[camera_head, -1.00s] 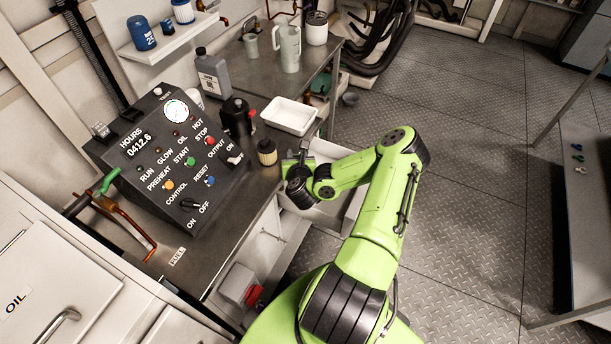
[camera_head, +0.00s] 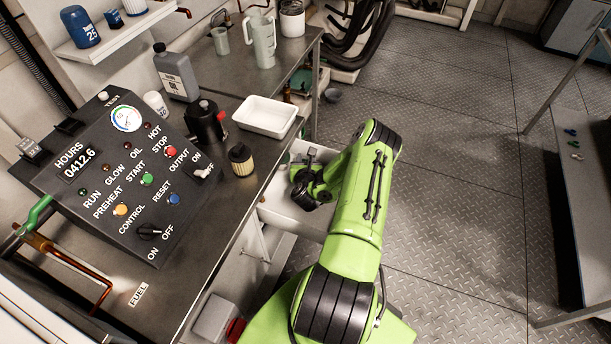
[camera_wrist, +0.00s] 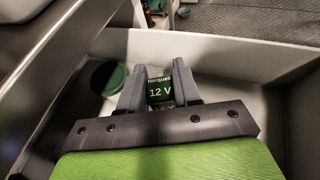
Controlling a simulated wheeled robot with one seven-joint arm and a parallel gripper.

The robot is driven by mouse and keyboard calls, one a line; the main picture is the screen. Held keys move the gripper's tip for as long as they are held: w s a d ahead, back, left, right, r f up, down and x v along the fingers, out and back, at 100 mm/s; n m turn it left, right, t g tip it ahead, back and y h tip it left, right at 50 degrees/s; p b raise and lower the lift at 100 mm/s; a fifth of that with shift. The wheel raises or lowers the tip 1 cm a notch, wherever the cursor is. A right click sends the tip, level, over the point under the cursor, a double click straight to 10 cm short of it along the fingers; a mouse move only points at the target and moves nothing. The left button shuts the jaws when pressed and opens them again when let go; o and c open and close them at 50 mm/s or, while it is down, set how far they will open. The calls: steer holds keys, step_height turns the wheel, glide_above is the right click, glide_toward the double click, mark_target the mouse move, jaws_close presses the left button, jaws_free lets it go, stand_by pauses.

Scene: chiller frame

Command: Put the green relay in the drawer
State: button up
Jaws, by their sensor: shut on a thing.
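My gripper (camera_wrist: 159,80) is shut on the green relay (camera_wrist: 160,92), marked "12 V", which sits between the two fingers in the wrist view. The open white drawer (camera_wrist: 225,48) surrounds the fingers in that view, with its walls behind and to the right. In the head view my gripper (camera_head: 300,160) is over the pulled-out drawer (camera_head: 290,212) beside the bench, and the relay is hard to make out there. I cannot tell whether the relay touches the drawer floor.
A dark green round thing (camera_wrist: 108,78) lies left of the fingers.

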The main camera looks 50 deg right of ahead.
step_height(320, 180, down, 4)
steer(key=shift+f+b, duration=0.25)
steer(key=shift+b, duration=0.4)
steer(key=shift+f, duration=0.1)
steer(key=o, duration=1)
steer(key=shift+o, duration=0.2)
steer(key=shift+a+r, duration=0.15)
steer(key=shift+r, duration=0.1)
steer(key=b+v, duration=0.1)
steer(key=v, duration=1)
steer(key=shift+s+a+r, duration=0.15)
steer(key=shift+s+r, duration=0.05)
steer(key=shift+s, duration=0.05)
